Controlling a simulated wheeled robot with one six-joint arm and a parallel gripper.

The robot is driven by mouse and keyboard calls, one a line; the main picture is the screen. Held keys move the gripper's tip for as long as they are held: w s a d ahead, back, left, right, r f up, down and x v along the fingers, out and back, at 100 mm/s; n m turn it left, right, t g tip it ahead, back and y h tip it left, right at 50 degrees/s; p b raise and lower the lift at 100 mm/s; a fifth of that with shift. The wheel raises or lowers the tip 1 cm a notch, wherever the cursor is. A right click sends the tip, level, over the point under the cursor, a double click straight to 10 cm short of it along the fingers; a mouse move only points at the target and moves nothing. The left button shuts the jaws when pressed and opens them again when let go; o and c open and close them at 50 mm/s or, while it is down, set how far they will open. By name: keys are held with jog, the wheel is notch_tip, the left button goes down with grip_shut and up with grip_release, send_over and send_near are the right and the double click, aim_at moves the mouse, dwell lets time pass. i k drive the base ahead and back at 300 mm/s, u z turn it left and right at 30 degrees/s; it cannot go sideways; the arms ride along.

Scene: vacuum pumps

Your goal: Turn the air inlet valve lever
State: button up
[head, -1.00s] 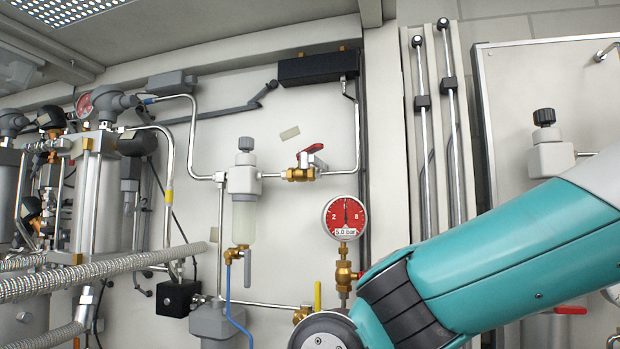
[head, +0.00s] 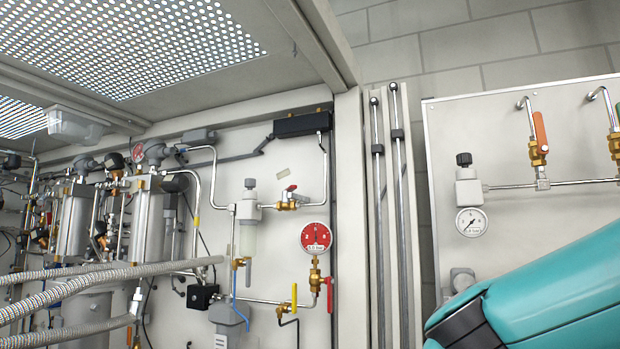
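Several lever valves show in the head view. A brass valve with a small red lever (head: 290,189) sits on the upper pipe, right of the filter unit (head: 248,210). A yellow lever (head: 294,296) and a hanging red lever (head: 329,294) are below the red gauge (head: 315,238). I cannot tell which is the air inlet valve. My teal arm enters at the lower right; my gripper is out of view.
Ribbed metal hoses (head: 110,275) run across the lower left. Two vertical rods (head: 378,200) stand between the panels. A regulator (head: 468,185) with a white gauge (head: 471,222) is on the right panel. A perforated ceiling panel (head: 160,40) hangs at upper left.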

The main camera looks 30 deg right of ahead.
aim_at(292, 188)
jog(key=z, duration=1.4)
jog(key=i, duration=1)
jog(key=u, duration=2.6)
jog(key=i, duration=0.5)
jog(key=z, duration=0.05)
